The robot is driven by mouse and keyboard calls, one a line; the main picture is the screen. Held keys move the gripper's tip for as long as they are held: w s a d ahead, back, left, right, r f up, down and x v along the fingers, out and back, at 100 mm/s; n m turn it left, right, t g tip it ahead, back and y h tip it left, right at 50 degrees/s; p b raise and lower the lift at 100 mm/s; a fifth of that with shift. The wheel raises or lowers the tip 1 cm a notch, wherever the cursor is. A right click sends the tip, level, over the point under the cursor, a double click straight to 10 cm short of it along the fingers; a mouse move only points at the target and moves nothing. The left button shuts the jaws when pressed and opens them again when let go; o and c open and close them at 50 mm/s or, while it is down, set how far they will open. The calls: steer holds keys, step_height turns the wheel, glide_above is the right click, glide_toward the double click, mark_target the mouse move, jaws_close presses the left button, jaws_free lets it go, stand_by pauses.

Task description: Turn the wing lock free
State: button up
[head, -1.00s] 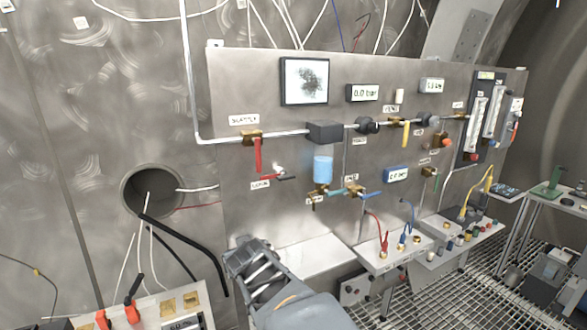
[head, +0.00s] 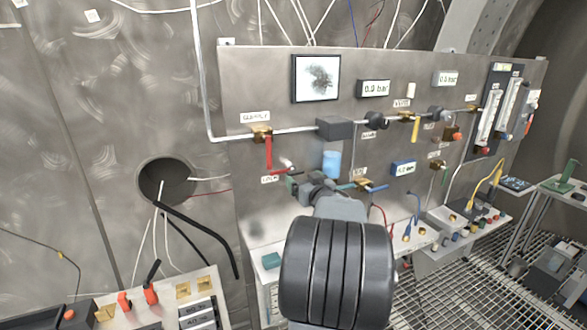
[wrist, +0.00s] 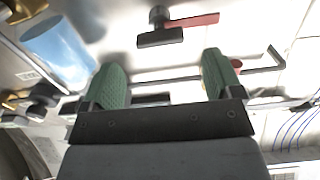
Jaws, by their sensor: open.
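The wing lock (wrist: 160,38) shows in the wrist view as a black bar with a round black knob, with a red bar (wrist: 194,20) beside it. It sits on the steel panel, beyond and between my green fingertips. My gripper (wrist: 157,78) is open with nothing between its fingers, and the wing lock is apart from them. In the head view my gripper (head: 305,187) is at the panel, just below the red supply lever (head: 268,152). There the gripper and arm cover most of the lock; a small label (head: 270,180) shows at its left.
A blue cylinder (head: 331,163) hangs close to the right of my gripper, also near the left finger in the wrist view (wrist: 58,52). A pipe with valves (head: 290,131) runs above. A round hole (head: 165,183) with cables lies left. A bench with sockets (head: 440,225) is at right.

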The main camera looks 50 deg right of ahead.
mark_target(297, 173)
steer(key=p+x, duration=0.1)
steer(key=x, duration=0.7)
steer(key=c, duration=0.9)
